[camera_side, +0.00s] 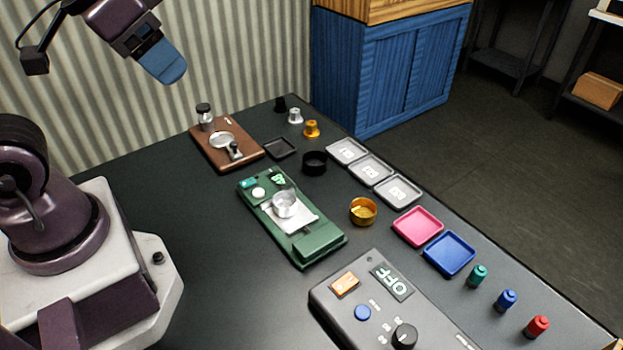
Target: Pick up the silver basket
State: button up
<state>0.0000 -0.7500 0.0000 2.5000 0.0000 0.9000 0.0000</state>
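The silver basket (285,203) is a small round metal cup. It sits on the silver plate of the green device (318,246) in the middle of the table. A gold basket (363,211) stands to its right and a black basket (315,162) stands farther back. My gripper (168,68) is high at the upper left, well apart from the silver basket. Its blue fingertips overlap in this view, so I cannot tell whether it is open or shut. No object shows at its fingertips.
A brown board (245,160) with a metal tool and a jar lies behind the green device. Grey trays (372,170), a pink tray (418,228) and a blue tray (449,254) line the right side. A control box (385,315) reading OFF is in front. Small coloured pieces stand near the table's edges.

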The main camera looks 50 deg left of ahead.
jog(key=m+g, duration=0.6)
jog(key=m, duration=1.4)
send_over(285, 201)
jog(key=d, duration=0.2)
jog(key=f, duration=2.8)
jog(key=shift+s, duration=0.35)
jog(key=shift+s+a+f, duration=0.15)
jog(key=shift+f, duration=2.6)
jog(key=shift+c, duration=0.2)
